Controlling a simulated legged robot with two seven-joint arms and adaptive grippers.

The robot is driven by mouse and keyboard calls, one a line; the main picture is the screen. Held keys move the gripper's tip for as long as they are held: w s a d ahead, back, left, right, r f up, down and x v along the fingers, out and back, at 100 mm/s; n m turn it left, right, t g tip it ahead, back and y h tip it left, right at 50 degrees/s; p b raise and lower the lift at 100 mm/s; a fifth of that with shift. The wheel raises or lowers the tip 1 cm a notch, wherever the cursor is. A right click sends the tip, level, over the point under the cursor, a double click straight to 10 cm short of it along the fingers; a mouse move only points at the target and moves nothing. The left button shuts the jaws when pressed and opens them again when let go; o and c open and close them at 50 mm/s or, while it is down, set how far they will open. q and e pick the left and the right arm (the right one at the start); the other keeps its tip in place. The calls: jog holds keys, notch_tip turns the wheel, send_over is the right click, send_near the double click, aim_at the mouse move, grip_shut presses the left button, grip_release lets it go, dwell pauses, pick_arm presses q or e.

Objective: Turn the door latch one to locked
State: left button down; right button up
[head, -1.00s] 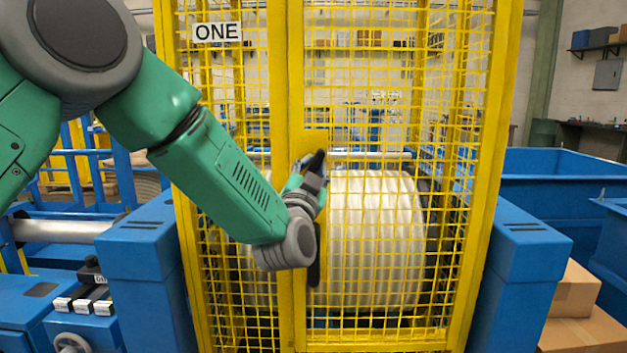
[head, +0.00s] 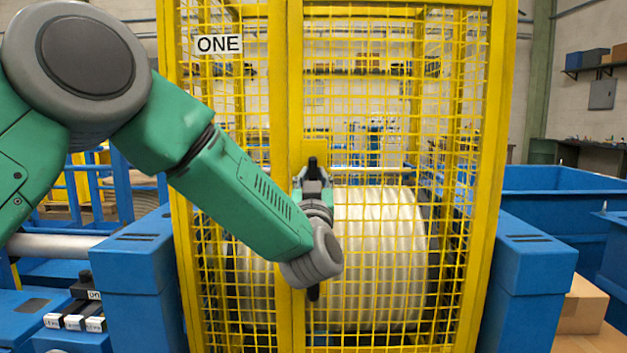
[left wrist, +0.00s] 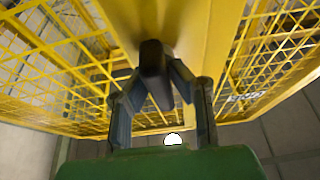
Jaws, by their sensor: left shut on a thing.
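In the left wrist view the dark handle (left wrist: 154,70) lies between the two fingers of my gripper (left wrist: 160,90). A second black bar (head: 314,292) shows below my wrist on the door. My right gripper is not in view.
A large pale ribbed roll (head: 380,255) sits behind the mesh. Blue posts (head: 527,290) flank the cage. A blue bin (head: 560,180) and a cardboard box (head: 585,305) stand at the right. A small switch box (head: 78,308) is at the lower left.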

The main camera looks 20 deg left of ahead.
pick_arm(q)
jog(key=shift+f, duration=0.15)
jog(key=c, duration=1.5)
grip_release()
jog(key=shift+w, duration=0.1)
jog(key=shift+d, duration=0.1)
jog(key=v, duration=1.2)
jog(key=s+a+f+m+g+h, duration=0.1)
jog(key=s+f+g+h, duration=0.15)
jog(key=f, duration=0.85)
jog(key=s+a+f+m+g+h, duration=0.1)
jog(key=s+f+m+g+h, duration=0.2)
jog(key=f, duration=0.7)
jog(key=s+a+f+g+h, duration=0.15)
jog(key=f+g, duration=0.25)
jog(key=f, duration=0.7)
jog(key=s+a+f+g, duration=0.2)
jog(key=s+f, duration=0.3)
jog(key=s, duration=0.5)
jog(key=s+a+f+g, duration=0.3)
jog(key=s+f+g, duration=0.2)
jog(key=s, duration=0.5)
jog(key=s+a+f+g, duration=0.3)
jog(key=s+f, duration=0.3)
jog(key=s, duration=0.4)
jog(key=shift+a+f+g+y, duration=0.1)
jog(key=shift+f+g+y, duration=0.25)
jog(key=shift+g, duration=0.4)
